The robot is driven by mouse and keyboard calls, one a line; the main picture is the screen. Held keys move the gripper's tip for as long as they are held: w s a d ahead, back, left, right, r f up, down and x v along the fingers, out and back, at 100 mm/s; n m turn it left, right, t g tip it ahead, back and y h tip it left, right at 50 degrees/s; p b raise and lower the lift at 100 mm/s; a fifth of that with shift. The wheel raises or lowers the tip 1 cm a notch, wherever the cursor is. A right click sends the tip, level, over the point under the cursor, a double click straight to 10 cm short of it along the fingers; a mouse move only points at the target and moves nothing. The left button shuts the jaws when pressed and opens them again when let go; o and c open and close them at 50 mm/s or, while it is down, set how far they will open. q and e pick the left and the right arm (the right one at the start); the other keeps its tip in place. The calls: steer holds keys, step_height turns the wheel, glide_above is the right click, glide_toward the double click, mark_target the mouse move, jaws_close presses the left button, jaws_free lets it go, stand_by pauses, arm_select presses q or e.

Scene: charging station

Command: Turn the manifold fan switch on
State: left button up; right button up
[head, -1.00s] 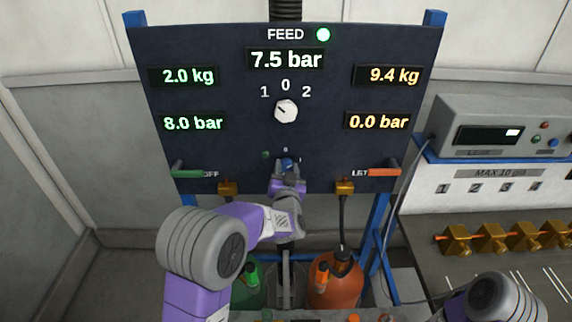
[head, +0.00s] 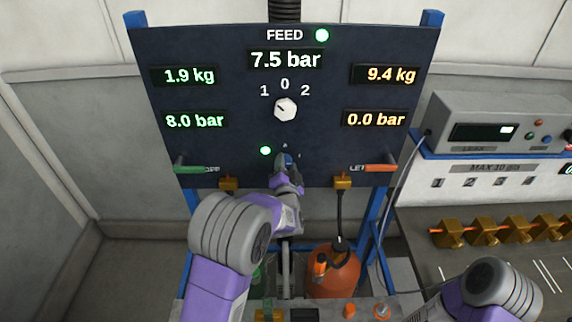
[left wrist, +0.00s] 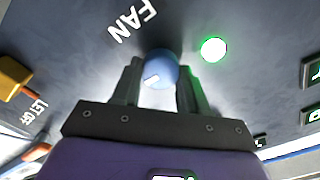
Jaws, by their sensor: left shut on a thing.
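The fan switch is a round blue knob (left wrist: 161,70) with a white pointer mark, below the word FAN in the left wrist view. In the head view the knob (head: 285,158) is mostly hidden by my gripper at the panel's lower middle. My left gripper (left wrist: 157,84) has its fingers on both sides of the knob and is shut on it. It also shows in the head view (head: 287,170). A green lamp (left wrist: 214,49) beside the knob is lit; it also shows in the head view (head: 265,151). My right gripper is out of view.
The dark panel (head: 225,95) carries a white selector knob (head: 285,109), a green lever (head: 190,168) and an orange lever (head: 380,168). An orange cylinder (head: 335,275) stands below. A bench with brass fittings (head: 482,233) and a grey instrument (head: 490,125) is at the right.

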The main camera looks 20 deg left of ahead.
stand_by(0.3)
arm_select(q)
steer(key=o, duration=1.1)
steer(key=shift+c, duration=0.2)
steer(key=shift+s, duration=0.15)
steer(key=v, duration=0.7)
steer(key=shift+s, duration=0.2)
steer(key=shift+d, duration=0.1)
